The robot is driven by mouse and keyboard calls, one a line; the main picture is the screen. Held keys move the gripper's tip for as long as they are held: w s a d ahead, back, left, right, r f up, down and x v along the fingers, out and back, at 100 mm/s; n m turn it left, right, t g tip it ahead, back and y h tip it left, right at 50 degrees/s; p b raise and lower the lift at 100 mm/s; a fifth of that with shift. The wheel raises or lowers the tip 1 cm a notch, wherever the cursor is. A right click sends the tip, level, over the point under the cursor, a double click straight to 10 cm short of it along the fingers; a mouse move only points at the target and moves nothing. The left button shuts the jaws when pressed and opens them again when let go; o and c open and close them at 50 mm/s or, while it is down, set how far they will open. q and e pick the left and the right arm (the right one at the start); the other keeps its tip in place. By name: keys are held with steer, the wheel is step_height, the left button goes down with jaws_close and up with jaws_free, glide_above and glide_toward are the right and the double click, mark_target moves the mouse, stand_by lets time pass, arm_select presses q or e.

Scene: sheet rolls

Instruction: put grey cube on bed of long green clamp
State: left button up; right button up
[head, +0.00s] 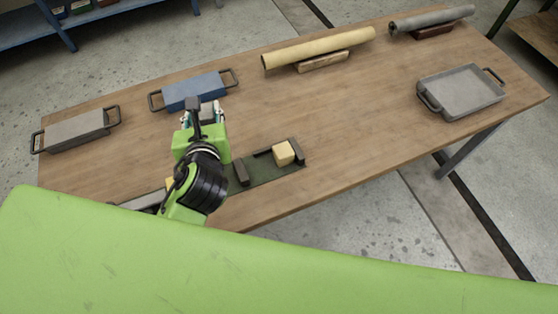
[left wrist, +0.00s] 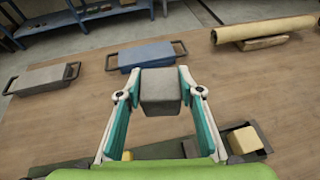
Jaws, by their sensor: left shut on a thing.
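The grey cube (left wrist: 160,92) is held between the two teal-lined fingers of my left gripper (head: 205,113), above the table. In the head view only part of the cube shows at the fingertips. A dark green clamp bed (head: 268,170) lies near the table's front edge, right of and below the gripper in the picture. It has dark upright blocks, and a yellow cube (head: 284,153) is at its right end. More clamp parts (head: 146,201) show left of my arm, with a yellow piece (left wrist: 128,156); my arm hides whether these join the green bed. My right gripper is out of view.
A blue lidded dish (head: 194,91) and a grey one (head: 75,131) stand on the left. A yellow roll (head: 318,47) and a grey roll (head: 432,18) rest on supports at the back. A grey tray (head: 461,93) is at the right. The table's middle is clear.

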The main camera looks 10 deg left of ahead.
arm_select(q)
steer(key=f+m+h, duration=0.1)
steer(key=m+h, duration=0.1)
steer(key=s+f+m+h, duration=0.1)
steer(key=m+h, duration=0.1)
steer(key=f+m+t+h, duration=0.1)
steer(key=f+h, duration=0.1)
steer(key=shift+s+m+h+p, duration=0.15)
steer(key=shift+m+h+p, duration=0.15)
steer(key=shift+m+p, duration=0.1)
steer(key=s+d+m+g+h, duration=0.6)
steer(key=s+d+m+h, duration=0.3)
steer(key=s, duration=0.4)
steer(key=m+h, duration=0.1)
glide_above(261, 169)
step_height(261, 169, down, 9)
steer(key=shift+f+p, duration=0.1)
steer(key=shift+p, duration=0.2)
step_height(261, 169, down, 3)
steer(key=shift+p, duration=0.3)
steer(key=shift+f, duration=0.1)
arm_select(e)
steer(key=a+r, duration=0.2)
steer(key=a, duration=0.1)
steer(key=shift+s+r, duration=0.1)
